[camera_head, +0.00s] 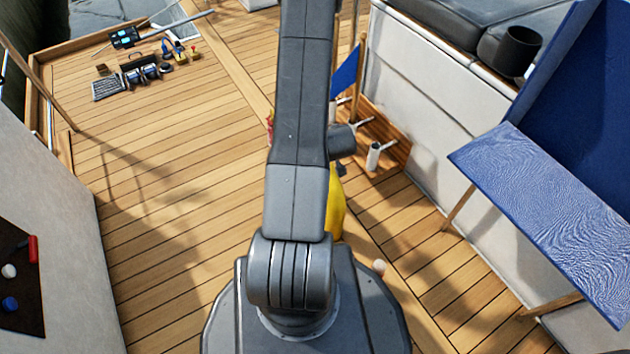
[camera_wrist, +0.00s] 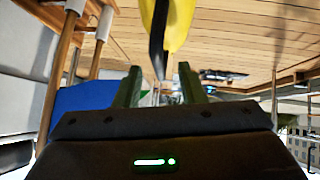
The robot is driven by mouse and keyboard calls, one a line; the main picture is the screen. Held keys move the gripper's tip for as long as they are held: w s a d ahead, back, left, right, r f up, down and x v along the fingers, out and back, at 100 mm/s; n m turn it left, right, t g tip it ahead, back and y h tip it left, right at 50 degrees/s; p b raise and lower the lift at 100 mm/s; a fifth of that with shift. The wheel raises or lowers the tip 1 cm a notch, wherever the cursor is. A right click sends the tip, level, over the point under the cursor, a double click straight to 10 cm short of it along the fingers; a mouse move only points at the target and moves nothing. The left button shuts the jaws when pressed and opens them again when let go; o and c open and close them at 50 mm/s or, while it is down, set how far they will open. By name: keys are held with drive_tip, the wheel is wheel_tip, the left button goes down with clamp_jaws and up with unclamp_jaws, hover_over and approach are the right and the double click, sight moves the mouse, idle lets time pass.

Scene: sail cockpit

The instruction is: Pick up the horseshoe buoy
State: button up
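A yellow thing (camera_head: 335,205), which looks like the horseshoe buoy, is mostly hidden behind my arm in the head view. In the wrist view, the yellow buoy (camera_wrist: 178,22) with a black strip shows at the top centre and is cut off by the frame edge. The strip's tapered end appears between my fingers in the picture. My gripper (camera_wrist: 160,82) is open, with its two fingers apart. I see no finger touching the buoy, and I cannot tell how far beyond the fingertips it is. My fingers are hidden in the head view.
A blue flag (camera_head: 345,74) on a wooden pole and a wooden rack (camera_head: 395,152) with white tubes stand right of my arm. A blue-covered table (camera_head: 550,215) is at the right. Several tools (camera_head: 145,72) lie at the back left. The left deck (camera_head: 170,190) is clear.

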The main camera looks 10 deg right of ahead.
drive_tip(key=shift+x, duration=1.55)
clamp_jaws()
drive_tip(key=shift+r, duration=0.1)
